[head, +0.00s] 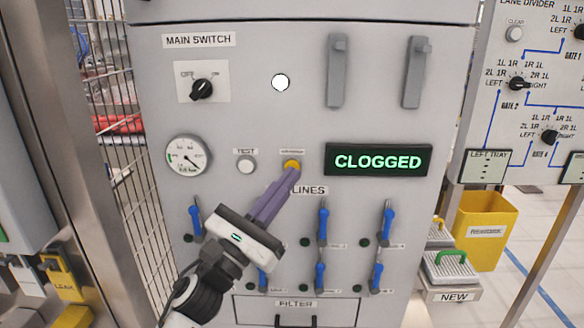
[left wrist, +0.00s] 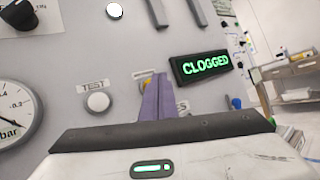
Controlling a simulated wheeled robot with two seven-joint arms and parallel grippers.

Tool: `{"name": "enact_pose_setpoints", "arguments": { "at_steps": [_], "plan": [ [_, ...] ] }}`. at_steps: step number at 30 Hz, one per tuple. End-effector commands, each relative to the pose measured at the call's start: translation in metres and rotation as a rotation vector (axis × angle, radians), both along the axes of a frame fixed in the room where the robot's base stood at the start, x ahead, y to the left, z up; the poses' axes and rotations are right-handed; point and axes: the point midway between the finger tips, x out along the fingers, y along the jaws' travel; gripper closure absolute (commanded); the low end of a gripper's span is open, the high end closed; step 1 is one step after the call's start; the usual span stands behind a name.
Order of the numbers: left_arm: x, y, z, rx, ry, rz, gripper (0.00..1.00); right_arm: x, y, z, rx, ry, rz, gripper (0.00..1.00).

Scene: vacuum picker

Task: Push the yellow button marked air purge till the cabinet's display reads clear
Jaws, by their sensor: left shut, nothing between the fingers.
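The yellow button (head: 291,165) sits on the grey cabinet panel (head: 245,115), under a small label too small to read. My left gripper (head: 292,174) is shut and empty, its purple fingers pointing at the button. The fingertips are at the button's lower edge; I cannot tell whether they touch it. In the left wrist view the fingers (left wrist: 157,100) cover most of the button (left wrist: 147,82). The cabinet's display (head: 378,161) reads CLOGGED in green, and it also shows in the left wrist view (left wrist: 201,66). My right gripper is not in view.
A white TEST button (head: 246,165) and a pressure gauge (head: 187,157) lie left of the yellow button. Several blue levers (head: 322,222) stand below it under LINES. The main switch (head: 202,89) is at upper left. A yellow bin (head: 484,228) stands at right.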

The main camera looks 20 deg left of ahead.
Motion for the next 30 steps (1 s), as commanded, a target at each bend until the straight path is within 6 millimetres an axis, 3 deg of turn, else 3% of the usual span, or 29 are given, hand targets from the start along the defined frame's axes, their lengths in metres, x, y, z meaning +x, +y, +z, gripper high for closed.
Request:
{"name": "enact_pose_setpoints", "arguments": {
  "at_steps": [30],
  "plan": [
    [0.0075, 0.0022, -0.0006, 0.001, -0.001, 0.0, 1.0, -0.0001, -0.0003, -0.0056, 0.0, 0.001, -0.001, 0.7]
  ]
}}
